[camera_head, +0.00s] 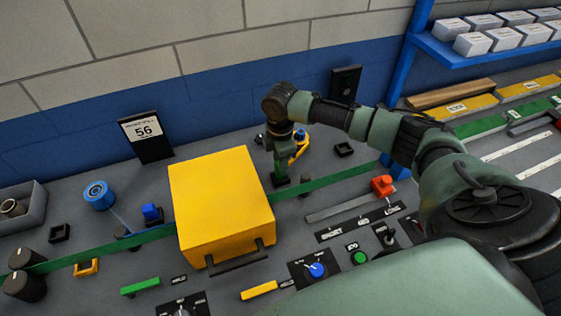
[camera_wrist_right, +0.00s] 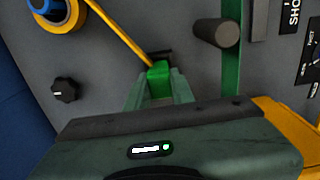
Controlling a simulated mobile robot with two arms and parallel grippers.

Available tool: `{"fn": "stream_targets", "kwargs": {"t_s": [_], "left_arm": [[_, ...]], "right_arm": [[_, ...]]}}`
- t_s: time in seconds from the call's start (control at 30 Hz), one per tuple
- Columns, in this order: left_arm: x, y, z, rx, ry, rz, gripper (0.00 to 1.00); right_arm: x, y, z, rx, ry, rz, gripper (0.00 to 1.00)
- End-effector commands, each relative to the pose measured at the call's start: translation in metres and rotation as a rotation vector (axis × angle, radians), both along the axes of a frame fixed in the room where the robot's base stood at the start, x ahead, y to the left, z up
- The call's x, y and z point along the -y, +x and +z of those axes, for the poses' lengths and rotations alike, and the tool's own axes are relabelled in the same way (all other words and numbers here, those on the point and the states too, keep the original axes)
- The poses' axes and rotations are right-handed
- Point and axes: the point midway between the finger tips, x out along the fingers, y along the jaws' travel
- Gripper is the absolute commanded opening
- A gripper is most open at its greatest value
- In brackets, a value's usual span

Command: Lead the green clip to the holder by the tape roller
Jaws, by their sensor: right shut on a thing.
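My right gripper (camera_head: 280,181) reaches down behind the yellow box, close to the green belt. In the right wrist view, it is shut on the green clip (camera_wrist_right: 158,72), which sits between the fingertips. A yellow tape strip (camera_wrist_right: 122,35) runs from the clip to the yellow tape roller (camera_wrist_right: 58,14) with a blue centre. This roller (camera_head: 300,137) also shows beside my wrist in the head view. A small black square holder (camera_head: 344,149) lies on the panel to the right of that roller. In the head view my gripper largely hides the clip. My left gripper is out of view.
The yellow box (camera_head: 220,200) stands over the belt (camera_head: 330,180), left of my gripper. A grey post (camera_wrist_right: 218,33) stands near the belt.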

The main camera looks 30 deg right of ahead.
Motion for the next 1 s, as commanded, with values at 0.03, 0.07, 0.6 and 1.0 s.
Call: {"fn": "stream_targets", "kwargs": {"t_s": [0.03,0.07,0.6,1.0], "left_arm": [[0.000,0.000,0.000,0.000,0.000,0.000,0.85],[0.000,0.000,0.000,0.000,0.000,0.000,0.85],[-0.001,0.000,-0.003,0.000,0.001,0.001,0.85],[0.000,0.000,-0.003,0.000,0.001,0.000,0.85]], "right_arm": [[0.000,0.000,0.000,0.000,0.000,0.000,0.00],[0.000,0.000,0.000,0.000,0.000,0.000,0.00],[0.000,0.000,-0.013,-0.001,0.000,-0.001,0.00],[0.000,0.000,-0.016,0.000,0.000,0.000,0.45]]}}
